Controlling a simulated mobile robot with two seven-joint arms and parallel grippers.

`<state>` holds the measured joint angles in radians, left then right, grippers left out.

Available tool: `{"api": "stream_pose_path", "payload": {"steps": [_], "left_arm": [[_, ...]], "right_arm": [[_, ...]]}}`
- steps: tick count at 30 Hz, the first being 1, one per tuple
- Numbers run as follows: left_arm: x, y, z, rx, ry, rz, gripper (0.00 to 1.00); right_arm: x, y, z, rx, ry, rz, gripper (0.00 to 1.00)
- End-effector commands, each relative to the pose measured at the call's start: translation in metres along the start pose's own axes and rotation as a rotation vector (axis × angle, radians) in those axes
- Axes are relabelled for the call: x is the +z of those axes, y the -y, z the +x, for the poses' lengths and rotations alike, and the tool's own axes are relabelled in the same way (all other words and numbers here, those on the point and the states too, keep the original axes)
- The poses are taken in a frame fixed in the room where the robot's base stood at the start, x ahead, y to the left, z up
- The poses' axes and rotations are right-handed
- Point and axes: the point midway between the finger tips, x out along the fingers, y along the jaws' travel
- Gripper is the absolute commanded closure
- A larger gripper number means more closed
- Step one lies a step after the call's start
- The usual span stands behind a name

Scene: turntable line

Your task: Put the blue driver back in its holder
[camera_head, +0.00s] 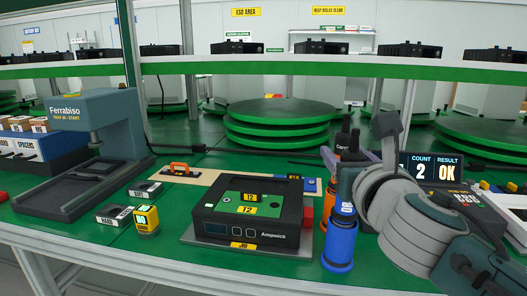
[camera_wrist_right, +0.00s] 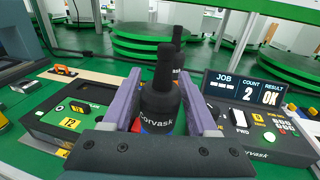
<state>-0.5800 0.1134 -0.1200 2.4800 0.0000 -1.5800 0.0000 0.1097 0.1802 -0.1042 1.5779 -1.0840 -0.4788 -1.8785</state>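The blue driver (camera_wrist_right: 160,105) has a black body marked Corvask and a blue part low down. It stands between the purple fingers of my right gripper (camera_wrist_right: 161,100), which look pressed against both sides. In the head view my right gripper (camera_head: 358,152) is at the right of centre, above the blue holder (camera_head: 340,240). The holder is an upright blue tube at the table's front. The driver's lower end lines up with the holder's mouth; the gripper hides part of it, so I cannot tell how deep it sits. My left gripper is not in view.
A second black driver (camera_wrist_right: 178,50) stands just behind, by an orange holder (camera_head: 324,207). The black Ampwick fixture (camera_head: 250,234) is to the left. Green turntables (camera_head: 275,125) are behind.

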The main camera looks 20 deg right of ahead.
Motion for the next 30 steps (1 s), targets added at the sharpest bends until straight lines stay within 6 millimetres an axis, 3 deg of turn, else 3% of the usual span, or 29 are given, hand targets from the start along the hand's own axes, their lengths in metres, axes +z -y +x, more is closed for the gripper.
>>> {"api": "stream_pose_path", "payload": {"steps": [5,14,30], "left_arm": [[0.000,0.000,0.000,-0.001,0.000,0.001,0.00],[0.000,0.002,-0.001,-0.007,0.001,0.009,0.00],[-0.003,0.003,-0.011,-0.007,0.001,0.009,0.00]], "right_arm": [[0.000,0.000,0.000,0.000,-0.001,0.000,0.22],[-0.002,0.000,-0.004,0.000,-0.004,-0.001,0.22],[-0.001,0.000,-0.091,0.000,-0.003,0.000,0.22]]}}
